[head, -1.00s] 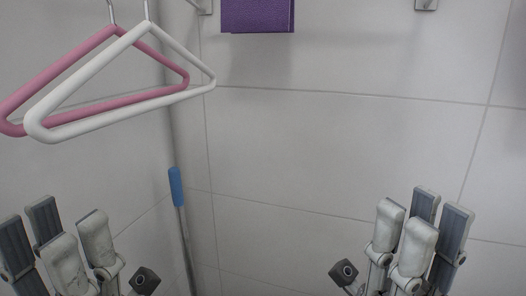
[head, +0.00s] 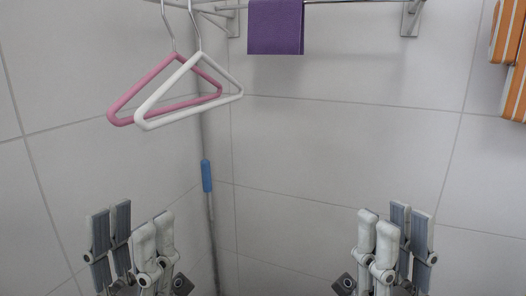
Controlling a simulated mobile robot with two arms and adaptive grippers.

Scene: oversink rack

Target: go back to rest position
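My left gripper (head: 132,236) is at the lower left of the head view, fingers pointing up. Its finger pairs stand apart with nothing between them. My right gripper (head: 389,236) is at the lower right, also upright, with a gap between its finger pairs and nothing held. Both are below the hanging things and touch nothing that I can see. The lower parts of both arms are cut off by the bottom edge.
A pink hanger (head: 124,114) and a white hanger (head: 190,118) hang at the upper left. A purple cloth (head: 275,27) hangs on a metal rail (head: 350,2). A blue-gripped pole (head: 206,176) stands in the corner. Orange striped items (head: 513,85) are at the right edge. The middle is clear.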

